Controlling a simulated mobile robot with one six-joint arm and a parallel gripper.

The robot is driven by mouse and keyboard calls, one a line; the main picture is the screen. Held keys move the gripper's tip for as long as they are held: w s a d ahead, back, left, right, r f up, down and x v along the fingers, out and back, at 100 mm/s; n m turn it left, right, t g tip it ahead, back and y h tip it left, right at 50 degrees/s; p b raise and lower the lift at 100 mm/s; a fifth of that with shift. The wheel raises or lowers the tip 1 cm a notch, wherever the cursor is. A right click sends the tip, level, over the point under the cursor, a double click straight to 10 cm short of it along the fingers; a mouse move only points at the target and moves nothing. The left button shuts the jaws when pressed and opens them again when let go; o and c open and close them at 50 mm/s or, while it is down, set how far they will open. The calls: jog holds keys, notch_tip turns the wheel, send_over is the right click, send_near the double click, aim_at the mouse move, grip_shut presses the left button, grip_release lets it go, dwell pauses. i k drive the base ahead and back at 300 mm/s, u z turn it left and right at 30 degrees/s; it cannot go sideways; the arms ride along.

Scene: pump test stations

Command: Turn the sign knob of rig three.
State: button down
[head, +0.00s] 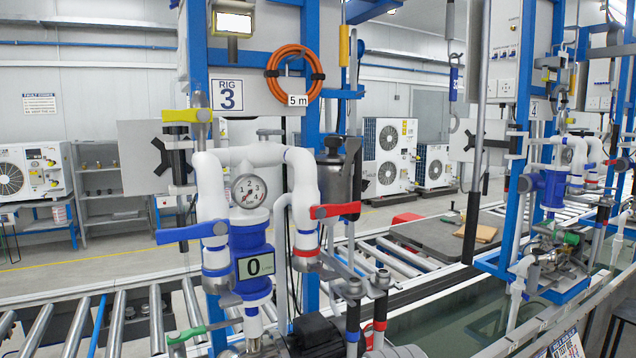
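Rig three stands left of centre, marked by a white "RIG 3" sign (227,95) on its blue frame. To the left of the frame is a plain grey square plate (137,177). A black knob with several arms (165,157) sits on its face, partly hidden by the upright post in front. I cannot tell for certain that this is the sign knob. No lettering shows on the plate. My gripper is not in view.
White pipes, a pressure gauge (249,191), a blue-handled valve (191,233), a red-handled valve (335,211) and a yellow handle (187,115) crowd the rig's front. A roller conveyor (80,330) runs behind and left. A similar rig (545,190) stands to the right.

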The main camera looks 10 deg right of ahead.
aim_at(366, 184)
jog(key=u, duration=1.25)
jog(key=k, duration=1)
jog(key=z, duration=1)
jog(key=i, duration=1.15)
jog(key=z, duration=0.05)
